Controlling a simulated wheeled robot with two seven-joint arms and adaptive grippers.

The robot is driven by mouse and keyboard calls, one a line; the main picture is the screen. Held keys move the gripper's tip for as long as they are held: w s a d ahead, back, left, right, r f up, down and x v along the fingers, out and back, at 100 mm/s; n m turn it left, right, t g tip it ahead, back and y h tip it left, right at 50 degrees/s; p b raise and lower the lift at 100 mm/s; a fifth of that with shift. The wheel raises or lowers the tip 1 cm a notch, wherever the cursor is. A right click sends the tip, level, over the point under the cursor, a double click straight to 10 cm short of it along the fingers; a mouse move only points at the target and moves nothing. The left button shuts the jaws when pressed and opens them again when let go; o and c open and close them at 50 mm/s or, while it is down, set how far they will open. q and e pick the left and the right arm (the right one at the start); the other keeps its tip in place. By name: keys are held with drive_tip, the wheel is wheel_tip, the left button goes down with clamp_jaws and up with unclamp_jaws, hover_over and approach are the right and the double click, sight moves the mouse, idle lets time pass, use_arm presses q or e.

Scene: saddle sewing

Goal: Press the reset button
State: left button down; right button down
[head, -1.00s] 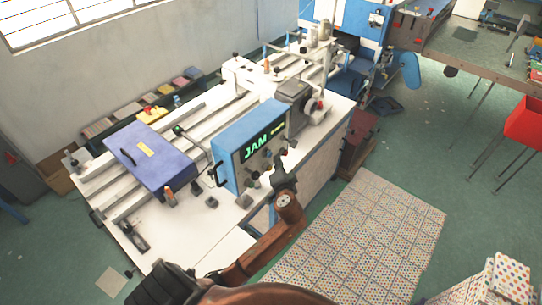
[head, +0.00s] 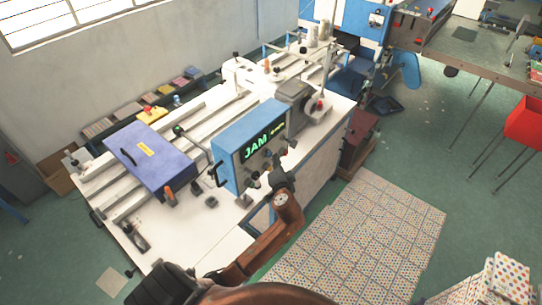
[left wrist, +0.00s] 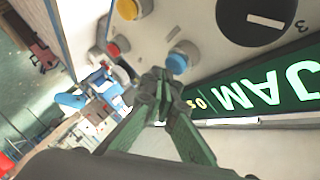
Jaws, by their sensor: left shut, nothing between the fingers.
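The blue control box (head: 235,150) stands on the white machine table, with a lit green JAM display (head: 262,146) on its front panel. In the left wrist view the panel carries a blue button (left wrist: 178,62), a yellow button (left wrist: 127,9), a red button (left wrist: 113,48) and a black dial (left wrist: 262,18). No label shows which one is the reset button. My left gripper (left wrist: 158,82) is shut and empty. Its tips appear close to the blue button; I cannot tell whether they touch it. In the head view the left gripper (head: 279,163) partly hides the panel's lower controls.
A purple case (head: 150,160) lies on the table left of the control box. A grey motor unit (head: 295,97) stands beyond the box. Dotted floor tiles (head: 365,235) cover the floor at the front right. A red bin (head: 525,122) stands far right.

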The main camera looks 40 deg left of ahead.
use_arm(q)
drive_tip(key=shift+a, duration=0.55)
idle(0.6)
drive_tip(key=shift+d, duration=0.95)
drive_tip(key=d, duration=0.5)
drive_tip(key=shift+s, duration=0.2)
idle(0.8)
